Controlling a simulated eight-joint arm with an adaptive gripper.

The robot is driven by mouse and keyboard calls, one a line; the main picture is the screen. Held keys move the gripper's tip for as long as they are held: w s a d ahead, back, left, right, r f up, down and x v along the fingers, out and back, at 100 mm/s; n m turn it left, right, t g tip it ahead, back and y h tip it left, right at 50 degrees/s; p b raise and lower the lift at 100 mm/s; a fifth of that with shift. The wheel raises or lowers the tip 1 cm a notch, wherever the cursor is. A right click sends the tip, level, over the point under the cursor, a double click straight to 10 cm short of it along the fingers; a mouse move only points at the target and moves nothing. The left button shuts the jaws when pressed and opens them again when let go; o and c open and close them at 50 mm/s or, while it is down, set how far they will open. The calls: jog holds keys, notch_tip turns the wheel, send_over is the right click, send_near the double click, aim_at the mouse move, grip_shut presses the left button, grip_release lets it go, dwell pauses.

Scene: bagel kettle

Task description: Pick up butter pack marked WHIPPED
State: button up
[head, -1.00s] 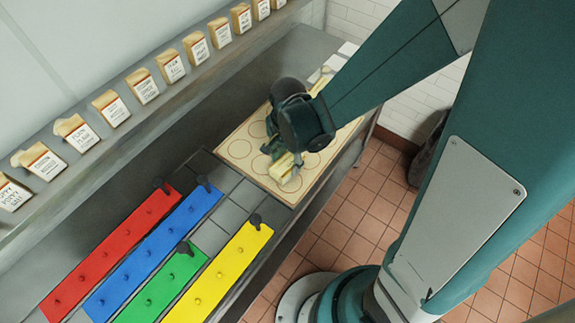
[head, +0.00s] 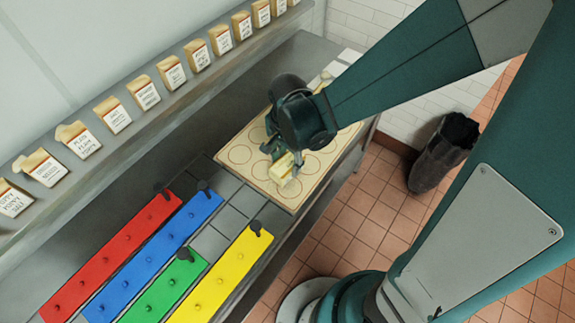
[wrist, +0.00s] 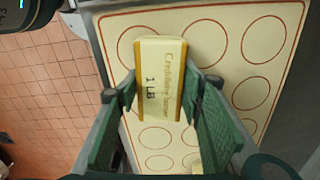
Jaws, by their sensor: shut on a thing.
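A pale yellow butter pack (wrist: 160,78) with gold edges is between the two green fingers of my gripper (wrist: 160,92) in the wrist view. Its face shows a line of lettering that is hard to read and "1 LB"; I cannot read WHIPPED on it. My gripper (head: 281,152) is shut on this butter pack (head: 282,170) over the cream board in the head view. The arm and fingers hide part of the pack, and I cannot tell whether it touches the board.
The cream board (head: 240,136) has printed circles. A small pale thing (wrist: 196,165) shows low in the wrist view. Red, blue, green and yellow strips (head: 222,275) lie nearby. Bagged goods (head: 117,115) line the shelf. A dark bin (head: 440,155) stands on the tiled floor.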

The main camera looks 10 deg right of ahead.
aim_at(287, 162)
jog(key=shift+r+p, duration=0.4)
jog(key=shift+r, duration=3)
